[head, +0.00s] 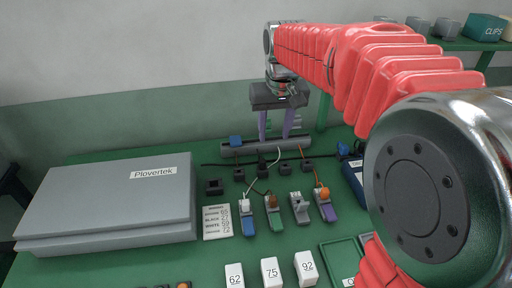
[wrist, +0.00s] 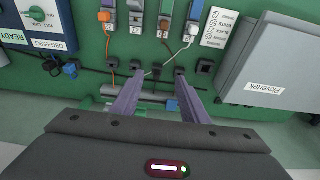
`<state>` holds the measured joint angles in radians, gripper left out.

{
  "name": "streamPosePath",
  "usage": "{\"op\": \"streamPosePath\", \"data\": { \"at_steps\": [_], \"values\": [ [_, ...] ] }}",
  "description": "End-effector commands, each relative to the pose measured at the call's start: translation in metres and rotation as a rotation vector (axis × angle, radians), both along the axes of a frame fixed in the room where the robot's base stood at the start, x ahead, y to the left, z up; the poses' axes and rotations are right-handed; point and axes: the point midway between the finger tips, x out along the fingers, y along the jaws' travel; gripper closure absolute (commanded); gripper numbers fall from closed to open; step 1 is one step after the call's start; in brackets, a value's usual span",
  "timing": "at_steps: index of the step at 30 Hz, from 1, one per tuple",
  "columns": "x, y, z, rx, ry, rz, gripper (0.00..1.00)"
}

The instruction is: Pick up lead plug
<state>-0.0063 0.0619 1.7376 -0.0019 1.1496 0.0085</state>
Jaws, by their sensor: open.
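A small blue plug (head: 343,149) sits beside the blue tester box at the right, near the end of a thin black lead; it also shows at left in the wrist view (wrist: 70,69). I cannot tell for sure that it is the lead plug. My gripper (head: 276,137) is open, its two purple fingers pointing down above the grey rail, left of the blue plug. In the wrist view the fingers (wrist: 159,77) are spread, with the black lead and small black sockets beyond their tips. Nothing is seen held between them.
A grey rail (head: 310,143) with a blue piece (head: 236,141) lies at the back. In front are black sockets (head: 283,168), wired coloured modules (head: 274,213) and numbered white blocks (head: 270,271). A large grey Plovertek box (head: 110,205) fills the left. The blue tester (wrist: 39,20) stands right in the head view.

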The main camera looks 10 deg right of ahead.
Motion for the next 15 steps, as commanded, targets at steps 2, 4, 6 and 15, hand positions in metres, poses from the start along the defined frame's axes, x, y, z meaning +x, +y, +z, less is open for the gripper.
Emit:
{"op": "streamPosePath", "data": {
  "at_steps": [2, 4, 6, 15],
  "values": [
    [0.018, 0.0, -0.008, 0.0, 0.022, 0.0, 0.59],
    [0.032, 0.0, -0.015, 0.0, 0.041, 0.0, 0.59],
    [0.046, 0.0, -0.022, 0.0, 0.057, 0.0, 0.59],
    [0.102, -0.001, -0.064, 0.0, 0.134, 0.0, 0.59]
  ]
}}
